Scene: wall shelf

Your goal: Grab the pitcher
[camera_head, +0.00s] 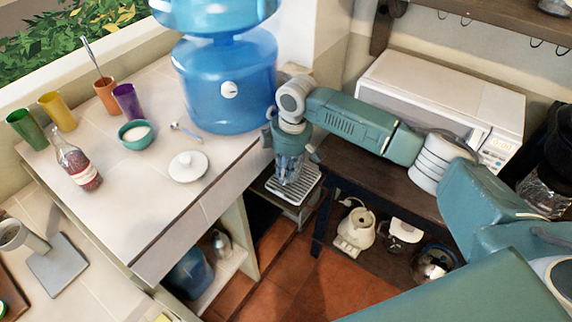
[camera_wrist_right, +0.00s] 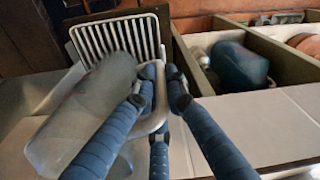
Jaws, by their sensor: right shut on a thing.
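The pitcher (camera_wrist_right: 80,110) is a translucent grey vessel with a pale rim and handle, at the left in the right wrist view. My right gripper (camera_wrist_right: 158,100) has its blue fingers closed around the pitcher's handle. In the head view my right gripper (camera_head: 290,165) points down beside the tiled counter, over a slatted metal tray (camera_head: 297,190). There the arm and fingers mostly hide the pitcher. I cannot tell whether the pitcher rests on something or is lifted. My left gripper is not in view.
A large blue water bottle (camera_head: 228,85) stands close to my right wrist. Cups, a teal bowl (camera_head: 135,134), a white lid (camera_head: 188,167) and a sauce bottle (camera_head: 77,165) are on the counter. A microwave (camera_head: 440,95) is behind my arm. Small appliances sit on the lower shelf.

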